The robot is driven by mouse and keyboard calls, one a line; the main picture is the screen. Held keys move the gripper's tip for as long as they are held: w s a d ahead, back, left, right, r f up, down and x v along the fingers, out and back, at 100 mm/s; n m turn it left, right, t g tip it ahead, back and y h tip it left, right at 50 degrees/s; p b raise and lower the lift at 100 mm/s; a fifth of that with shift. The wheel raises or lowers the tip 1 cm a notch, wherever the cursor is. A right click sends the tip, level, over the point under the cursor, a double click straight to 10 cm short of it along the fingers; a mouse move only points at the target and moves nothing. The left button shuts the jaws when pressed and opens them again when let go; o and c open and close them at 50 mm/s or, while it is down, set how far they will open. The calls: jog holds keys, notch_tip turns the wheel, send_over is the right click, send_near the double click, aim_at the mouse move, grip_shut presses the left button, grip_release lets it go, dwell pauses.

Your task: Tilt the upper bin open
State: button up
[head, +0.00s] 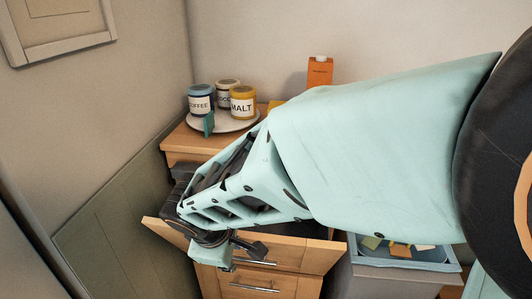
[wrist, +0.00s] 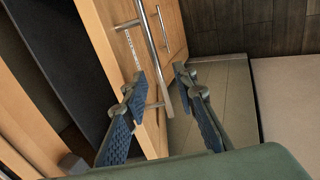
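The upper bin (head: 310,257) is a wooden front on the cabinet, leaning outward at its top in the head view. In the wrist view its front (wrist: 110,25) has a dark gap behind it. Its metal bar handle (wrist: 151,45) runs down between my fingers. My gripper (wrist: 160,75) is open, with a finger on either side of the handle's near end; I cannot tell whether either touches it. In the head view my gripper (head: 238,252) is at the bin's front, and my arm hides much of the bin and cabinet top.
A lower front (head: 270,287) with its own handle is below. The cabinet top (head: 187,143) bears a tray with coffee, malt and another jar, and an orange carton (head: 319,72). A grey bin (head: 385,282) with a blue tray stands right. A wall is close at left.

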jog(key=s+p+v, duration=0.1)
jog(key=p+v, duration=0.4)
jog(key=v, duration=0.4)
jog(key=shift+s+f, duration=0.35)
jog(key=shift+f, duration=0.05)
jog(key=shift+a, duration=0.1)
dwell(0.5)
jog(key=v, duration=0.8)
